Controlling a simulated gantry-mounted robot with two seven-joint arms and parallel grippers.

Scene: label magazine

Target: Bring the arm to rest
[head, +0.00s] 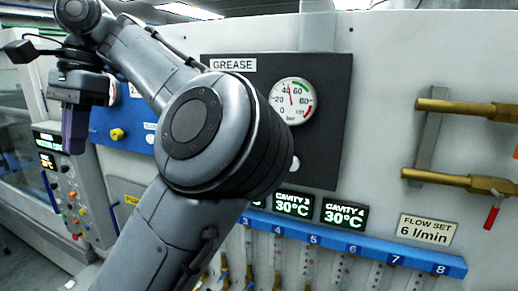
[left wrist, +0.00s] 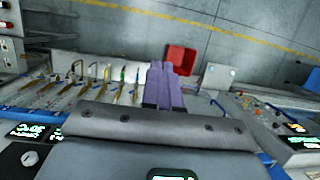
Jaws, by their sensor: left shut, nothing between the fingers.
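My left arm crosses the middle of the head view, in front of the machine's pale front. My left gripper (head: 74,148) hangs at the upper left of the head view, its purple fingers pointing down. In the left wrist view my left gripper (left wrist: 160,68) shows its purple fingers side by side, shut with nothing between them. It is in front of the machine and appears clear of its panels. My right gripper is in neither view.
A black grease panel (head: 330,150) with a gauge (head: 292,100) stands behind my arm. A blue numbered manifold (head: 365,249) runs below it. Brass fittings (head: 465,183) stick out at right. A button console (head: 70,195) stands at left. A red bin (left wrist: 181,60) is on the floor.

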